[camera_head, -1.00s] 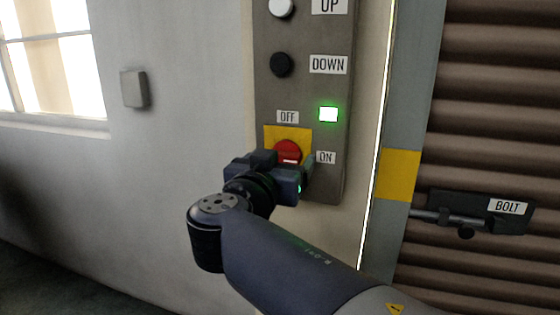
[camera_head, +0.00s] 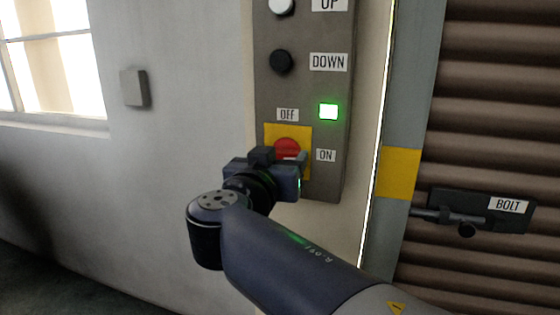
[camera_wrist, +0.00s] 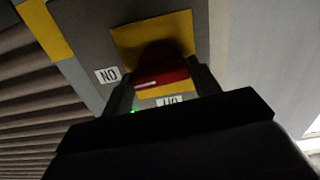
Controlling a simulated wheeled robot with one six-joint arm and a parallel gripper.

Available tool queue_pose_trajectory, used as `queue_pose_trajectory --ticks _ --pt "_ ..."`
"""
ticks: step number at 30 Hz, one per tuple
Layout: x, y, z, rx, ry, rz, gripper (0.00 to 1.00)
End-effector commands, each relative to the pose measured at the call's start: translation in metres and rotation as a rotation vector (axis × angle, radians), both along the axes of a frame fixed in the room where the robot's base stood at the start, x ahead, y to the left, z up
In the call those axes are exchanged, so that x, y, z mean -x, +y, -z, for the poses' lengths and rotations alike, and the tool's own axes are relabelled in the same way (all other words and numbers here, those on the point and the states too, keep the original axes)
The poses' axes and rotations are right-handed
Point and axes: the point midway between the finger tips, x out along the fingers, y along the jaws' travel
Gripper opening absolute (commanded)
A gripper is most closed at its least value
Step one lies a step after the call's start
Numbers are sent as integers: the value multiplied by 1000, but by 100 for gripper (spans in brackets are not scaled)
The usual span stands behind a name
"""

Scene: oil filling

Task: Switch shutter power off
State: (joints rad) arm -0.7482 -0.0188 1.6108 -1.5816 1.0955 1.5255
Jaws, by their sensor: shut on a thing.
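The green lamp (camera_head: 328,112) on the panel is lit.
Black DOWN (camera_head: 281,61) and white UP (camera_head: 281,5) buttons are higher on the panel. The ribbed shutter (camera_head: 490,100) with its bolt (camera_head: 465,213) is at right. A small wall box (camera_head: 134,88) and a window are at left.

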Motion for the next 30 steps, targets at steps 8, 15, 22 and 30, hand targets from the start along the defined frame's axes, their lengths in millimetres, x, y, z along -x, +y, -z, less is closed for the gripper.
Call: queue_pose_trajectory --ticks 8,15,22,30 --pt "0 0 2 188 67 2 35" --pt "0 0 1 402 146 2 35" --pt "0 0 0 608 221 2 35" --pt "0 0 -1 850 310 1 35"
